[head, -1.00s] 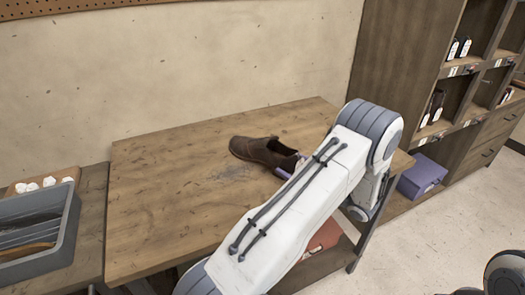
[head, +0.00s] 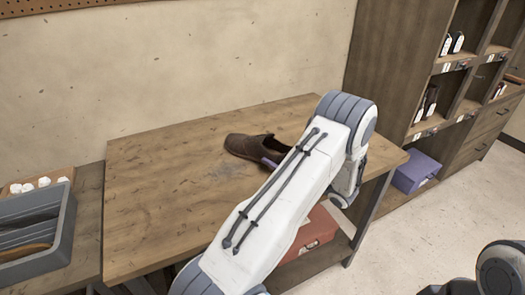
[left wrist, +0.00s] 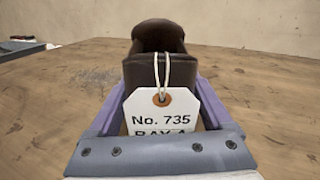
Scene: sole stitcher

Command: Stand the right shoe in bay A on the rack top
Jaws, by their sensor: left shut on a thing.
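A dark brown shoe (head: 245,147) is over the wooden table near its back edge, toe to the left. I cannot tell whether it touches the tabletop. My left gripper (head: 270,162) is at its heel end, mostly hidden behind my own arm. In the left wrist view the gripper's purple fingers (left wrist: 160,112) are on both sides of the shoe's heel (left wrist: 145,72), shut on it. A white tag (left wrist: 162,115) hangs from the heel on a string loop and reads "No. 735" and "BAY A", its lower line partly cut off.
The wooden table (head: 150,210) is otherwise clear. A grey tray (head: 45,260) with dividers stands at left. A red-brown box (head: 312,232) is under the table. A wooden shelf unit (head: 390,75) with shoes stands at right, a purple box (head: 415,172) low in it.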

